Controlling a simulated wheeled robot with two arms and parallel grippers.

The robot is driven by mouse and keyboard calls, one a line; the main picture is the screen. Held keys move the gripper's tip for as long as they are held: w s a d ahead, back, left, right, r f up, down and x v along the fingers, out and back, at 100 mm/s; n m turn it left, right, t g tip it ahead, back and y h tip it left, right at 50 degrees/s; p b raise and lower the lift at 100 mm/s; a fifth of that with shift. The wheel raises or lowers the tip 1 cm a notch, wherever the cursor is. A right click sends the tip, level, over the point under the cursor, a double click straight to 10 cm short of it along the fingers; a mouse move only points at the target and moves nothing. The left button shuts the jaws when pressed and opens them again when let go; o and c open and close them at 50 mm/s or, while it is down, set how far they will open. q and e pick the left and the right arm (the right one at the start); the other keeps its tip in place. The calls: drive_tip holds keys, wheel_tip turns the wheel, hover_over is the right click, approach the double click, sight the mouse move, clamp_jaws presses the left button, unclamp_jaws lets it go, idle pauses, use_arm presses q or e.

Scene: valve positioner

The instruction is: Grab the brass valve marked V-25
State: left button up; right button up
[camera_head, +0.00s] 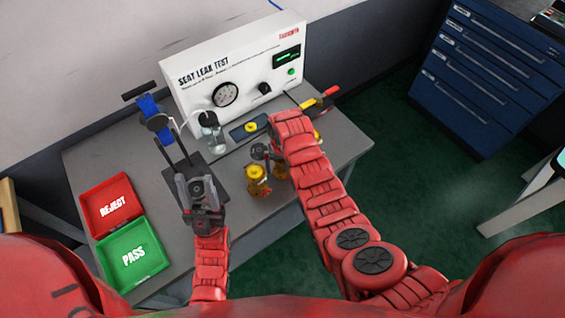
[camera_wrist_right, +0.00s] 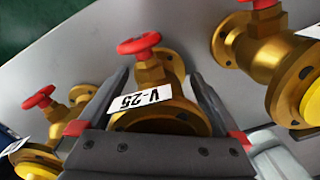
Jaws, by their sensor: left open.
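The brass valve marked V-25 (camera_wrist_right: 152,75) has a red handwheel and a white label, and stands upright in the right wrist view. My right gripper (camera_wrist_right: 160,85) has a finger on each side of it. The fingers look apart, with small gaps to the valve neck. The lower part of the valve is hidden behind the gripper body. In the head view brass valves (camera_head: 257,181) show beside my right gripper (camera_head: 264,153), and I cannot tell there which is V-25. My left gripper (camera_head: 199,190) is open over the black stand base, away from the valves.
Other brass valves with red handwheels stand close on the right (camera_wrist_right: 262,45) and left (camera_wrist_right: 75,100). A white seat leak tester (camera_head: 235,75) stands behind. A red REJECT tray (camera_head: 95,193) and green PASS tray (camera_head: 150,270) lie at left. A stand with a blue part (camera_head: 150,107) is nearby.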

clamp_jaws()
idle(0.3)
drive_tip(key=shift+r, duration=0.1)
